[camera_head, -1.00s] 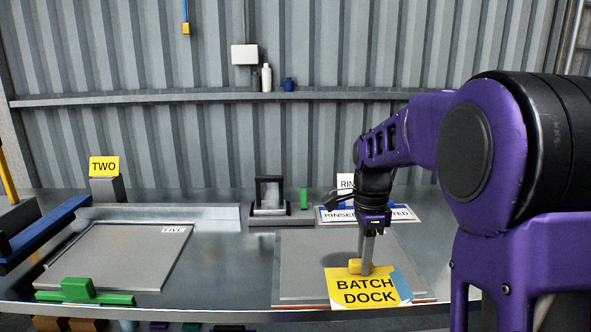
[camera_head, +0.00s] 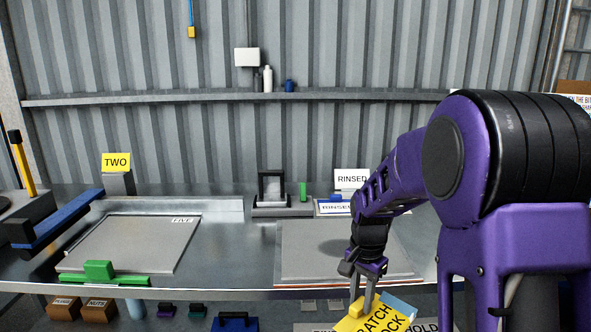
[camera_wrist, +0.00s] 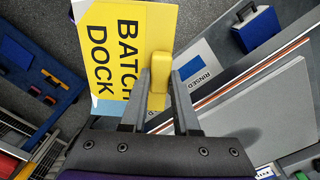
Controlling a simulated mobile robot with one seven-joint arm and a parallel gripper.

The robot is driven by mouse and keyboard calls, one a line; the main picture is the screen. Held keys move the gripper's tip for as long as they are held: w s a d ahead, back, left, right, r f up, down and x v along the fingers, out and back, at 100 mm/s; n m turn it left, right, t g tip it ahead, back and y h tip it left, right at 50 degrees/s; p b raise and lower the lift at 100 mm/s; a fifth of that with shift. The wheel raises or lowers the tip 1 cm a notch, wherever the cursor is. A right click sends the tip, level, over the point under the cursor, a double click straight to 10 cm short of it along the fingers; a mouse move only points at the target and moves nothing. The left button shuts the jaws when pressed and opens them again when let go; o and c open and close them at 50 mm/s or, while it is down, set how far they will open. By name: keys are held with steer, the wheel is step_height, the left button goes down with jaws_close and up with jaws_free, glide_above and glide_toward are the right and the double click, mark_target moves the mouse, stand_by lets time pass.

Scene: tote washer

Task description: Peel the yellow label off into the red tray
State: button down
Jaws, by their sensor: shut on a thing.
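The yellow label (camera_head: 372,323), printed BATCH DOCK, hangs tilted in front of the bench edge, partly cut off by the bottom of the head view. It also shows in the wrist view (camera_wrist: 112,50). My gripper (camera_head: 363,300) is shut on the label's yellow tab (camera_wrist: 160,76); in the wrist view a finger lies on each side of it. A light blue piece (camera_head: 402,307) shows at the label's edge; I cannot tell whether it is attached. A red object (camera_wrist: 8,163), perhaps the red tray, is at the wrist view's lower left, mostly cut off.
A grey panel (camera_head: 310,250) lies on the steel bench behind my gripper. Another grey panel (camera_head: 135,245) lies at the left, with a green block (camera_head: 98,270) at its front. Small bins (camera_head: 98,310) and a blue case (camera_head: 235,322) sit below the bench.

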steer(key=s+f+n, duration=0.4)
steer(key=f+n, duration=0.4)
steer(key=n, duration=0.1)
steer(key=shift+a+p, duration=0.15)
steer(key=shift+p, duration=0.3)
